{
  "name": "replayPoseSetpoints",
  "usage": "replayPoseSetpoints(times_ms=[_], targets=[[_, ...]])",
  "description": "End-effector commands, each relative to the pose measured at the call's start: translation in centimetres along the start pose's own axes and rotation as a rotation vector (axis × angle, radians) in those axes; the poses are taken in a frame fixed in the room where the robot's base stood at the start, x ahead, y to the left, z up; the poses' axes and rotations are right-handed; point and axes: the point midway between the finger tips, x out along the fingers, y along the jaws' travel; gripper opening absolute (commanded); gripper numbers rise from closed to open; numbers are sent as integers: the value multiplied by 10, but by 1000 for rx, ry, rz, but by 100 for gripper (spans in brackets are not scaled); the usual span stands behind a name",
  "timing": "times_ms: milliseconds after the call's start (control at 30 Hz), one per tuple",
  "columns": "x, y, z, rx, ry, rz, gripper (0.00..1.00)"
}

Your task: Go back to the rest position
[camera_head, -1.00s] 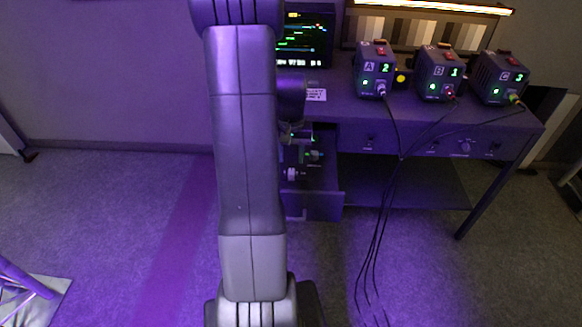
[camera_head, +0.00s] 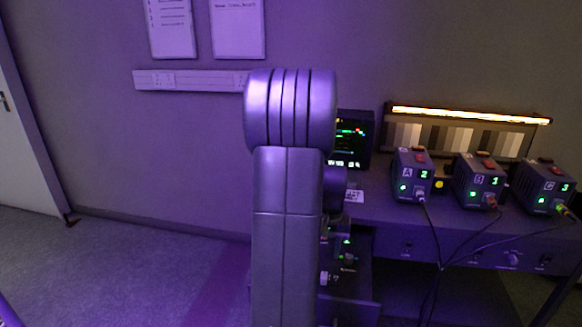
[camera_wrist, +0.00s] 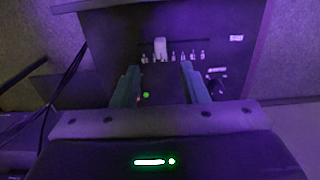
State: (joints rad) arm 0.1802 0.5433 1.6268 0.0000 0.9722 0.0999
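My arm (camera_head: 287,230) stands upright in the middle of the head view and hides part of the bench. My gripper (camera_wrist: 160,84) shows in the wrist view with its two fingers apart and nothing visible held between them. A dark round part (camera_wrist: 216,82) lies just right of the right finger. In the head view the gripper is mostly hidden behind my arm.
The bench carries a monitor (camera_head: 350,140) and boxes A (camera_head: 411,176), B (camera_head: 478,182) and C (camera_head: 543,188). Cables (camera_head: 437,262) hang from the boxes in front of the bench. The floor at left (camera_head: 130,270) is clear.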

Motion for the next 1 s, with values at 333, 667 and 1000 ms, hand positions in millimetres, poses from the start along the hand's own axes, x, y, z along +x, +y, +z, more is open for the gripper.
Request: replayPoseSetpoints(times_ms=[333,667,1000], targets=[[71,0,1,0,-4,0,40],[118,0,0,0,-2,0,40],[118,-3,0,0,1,0,40]])
